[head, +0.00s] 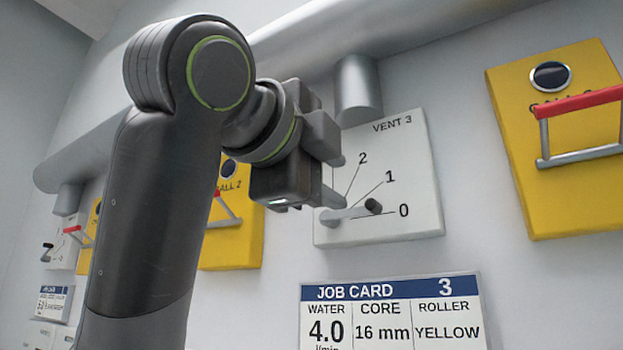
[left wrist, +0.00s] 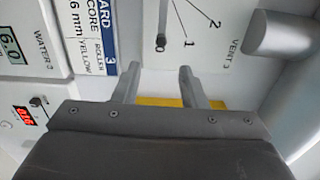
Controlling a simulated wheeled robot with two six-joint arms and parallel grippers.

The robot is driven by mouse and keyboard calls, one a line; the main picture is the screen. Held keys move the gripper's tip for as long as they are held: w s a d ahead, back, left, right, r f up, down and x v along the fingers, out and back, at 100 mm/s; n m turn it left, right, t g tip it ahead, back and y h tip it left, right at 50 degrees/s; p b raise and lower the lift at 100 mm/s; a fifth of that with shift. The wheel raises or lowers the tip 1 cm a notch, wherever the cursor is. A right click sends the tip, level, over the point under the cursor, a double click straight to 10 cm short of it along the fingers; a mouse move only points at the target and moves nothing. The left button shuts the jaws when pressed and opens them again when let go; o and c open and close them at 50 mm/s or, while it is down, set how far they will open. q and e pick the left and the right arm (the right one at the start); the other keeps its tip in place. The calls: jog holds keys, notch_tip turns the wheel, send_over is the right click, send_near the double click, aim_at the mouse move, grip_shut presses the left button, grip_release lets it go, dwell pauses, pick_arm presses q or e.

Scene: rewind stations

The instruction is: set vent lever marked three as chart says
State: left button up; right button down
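The vent 3 panel (head: 420,190) is a white plate with lines marked 0, 1 and 2. Its lever (head: 355,211) has a dark knob and points right, along or close to the 0 line. In the left wrist view the lever (left wrist: 161,30) also lies by the 0 mark. My left gripper (head: 338,180) is in front of the panel's left part, covering some of it. In the left wrist view the left gripper's (left wrist: 157,75) fingers are apart and empty, with the lever beyond the tips. My right gripper is not in view. I see no vent settings chart.
Job card 3 (head: 391,291) below the panel reads water 4.0, core 16 mm, roller yellow. A yellow call panel (head: 555,205) with a protruding red handle (head: 580,103) is at right. A grey pipe (head: 357,90) stands above the vent panel. Another yellow panel (head: 240,245) is at left.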

pick_arm(q)
jog(key=v, duration=0.4)
jog(key=shift+b, duration=0.3)
